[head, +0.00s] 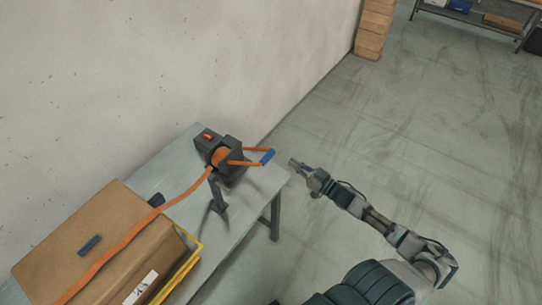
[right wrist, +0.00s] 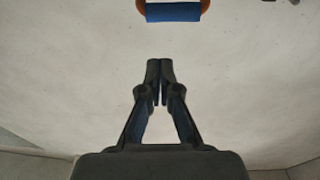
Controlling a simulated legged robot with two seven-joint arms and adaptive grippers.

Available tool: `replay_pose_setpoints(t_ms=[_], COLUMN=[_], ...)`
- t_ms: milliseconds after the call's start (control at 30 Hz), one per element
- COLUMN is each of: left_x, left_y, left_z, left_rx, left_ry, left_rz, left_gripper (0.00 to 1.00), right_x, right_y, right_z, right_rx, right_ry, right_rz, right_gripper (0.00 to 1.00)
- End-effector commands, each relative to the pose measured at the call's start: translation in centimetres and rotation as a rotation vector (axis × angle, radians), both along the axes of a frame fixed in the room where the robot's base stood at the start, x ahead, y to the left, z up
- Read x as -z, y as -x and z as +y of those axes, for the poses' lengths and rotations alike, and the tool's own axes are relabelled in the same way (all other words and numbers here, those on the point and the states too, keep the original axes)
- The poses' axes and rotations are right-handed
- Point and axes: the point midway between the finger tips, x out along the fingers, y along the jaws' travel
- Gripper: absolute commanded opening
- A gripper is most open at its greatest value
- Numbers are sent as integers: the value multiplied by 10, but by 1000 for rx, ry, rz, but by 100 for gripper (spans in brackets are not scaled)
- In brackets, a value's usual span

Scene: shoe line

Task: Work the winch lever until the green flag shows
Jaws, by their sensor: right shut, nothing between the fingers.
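The winch (head: 225,158) is a dark block on the grey table, with an orange strap wound on it. Its lever is an orange frame with a blue grip (head: 267,156) that points right, past the table's edge. The blue grip also shows at the top of the right wrist view (right wrist: 173,11). A red patch (head: 207,136) shows on top of the winch housing; no green flag is visible. My right gripper (head: 292,162) is shut and empty, just right of the blue grip and apart from it. My left gripper is not in view.
The orange strap (head: 123,243) runs over a brown box (head: 75,235) on the table (head: 240,205). A yellow frame (head: 184,268) stands beside the box. A wall (head: 150,70) is behind the table. Open floor (head: 400,130) lies to the right, with stacked cartons (head: 373,28) far off.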

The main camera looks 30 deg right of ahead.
Motion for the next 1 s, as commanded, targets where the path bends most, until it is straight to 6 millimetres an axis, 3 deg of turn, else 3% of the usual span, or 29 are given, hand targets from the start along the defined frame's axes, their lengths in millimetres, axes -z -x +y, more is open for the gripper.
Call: replay_pose_setpoints(t_ms=[133,567,1000], left_x=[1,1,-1], left_y=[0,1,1], left_z=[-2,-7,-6], left_rx=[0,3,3], left_ry=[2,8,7], left_rz=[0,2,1], left_gripper=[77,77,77], right_x=[-24,-26,-39], right_y=[1,-5,-74], right_z=[14,18,46], right_rx=[-52,-52,-52], right_ry=[-12,-11,-10], right_rz=[-35,-39,-41], right_gripper=[0,0,0])
